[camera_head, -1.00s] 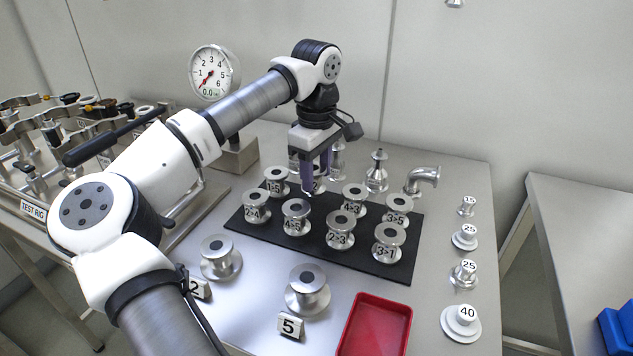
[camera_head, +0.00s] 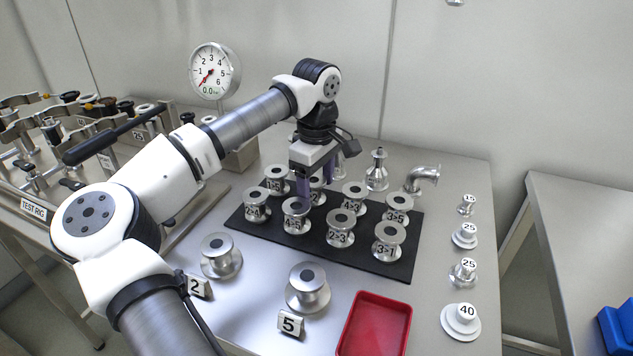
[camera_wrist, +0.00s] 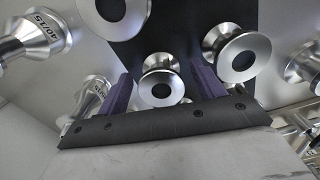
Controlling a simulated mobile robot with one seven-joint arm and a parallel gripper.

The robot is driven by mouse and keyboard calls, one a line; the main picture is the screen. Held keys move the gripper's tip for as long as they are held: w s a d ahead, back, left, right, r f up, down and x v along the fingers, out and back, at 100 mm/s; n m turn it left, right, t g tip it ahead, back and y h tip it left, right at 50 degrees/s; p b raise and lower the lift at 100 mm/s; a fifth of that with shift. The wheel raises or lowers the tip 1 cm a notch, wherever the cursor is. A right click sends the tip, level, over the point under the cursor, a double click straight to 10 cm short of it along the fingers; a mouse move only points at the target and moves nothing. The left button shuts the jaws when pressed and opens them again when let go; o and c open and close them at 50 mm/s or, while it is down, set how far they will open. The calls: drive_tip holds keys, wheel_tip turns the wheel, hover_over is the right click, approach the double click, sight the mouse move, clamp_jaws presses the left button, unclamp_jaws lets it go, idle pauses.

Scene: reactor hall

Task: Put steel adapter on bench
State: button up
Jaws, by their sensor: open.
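Several steel adapters stand upright on a black mat (camera_head: 262,234) on the steel bench (camera_head: 455,180). They are spool-shaped, with labels such as 2>4 (camera_head: 256,207), 2>3 (camera_head: 340,229), 3>1 (camera_head: 388,242) and 3>5 (camera_head: 398,210). My gripper (camera_head: 316,184) is open and points down over the back left of the mat. Its purple fingers are just behind the front-row adapter marked with a 5 (camera_head: 296,217) and partly cover another adapter behind. In the wrist view one adapter (camera_wrist: 161,88) shows between the fingers of my gripper (camera_wrist: 162,92); whether they touch it, I cannot tell.
A red tray (camera_head: 375,325) and two flanged pieces by tags 2 (camera_head: 220,258) and 5 (camera_head: 307,290) are in front. Numbered fittings (camera_head: 461,320) line the right edge. A gauge (camera_head: 213,72), an elbow (camera_head: 421,178) and a crowded test rig (camera_head: 35,209) stand around.

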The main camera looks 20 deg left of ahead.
sight(316, 181)
wheel_tip(316, 181, up, 12)
drive_tip(key=shift+r, duration=0.15)
idle(0.3)
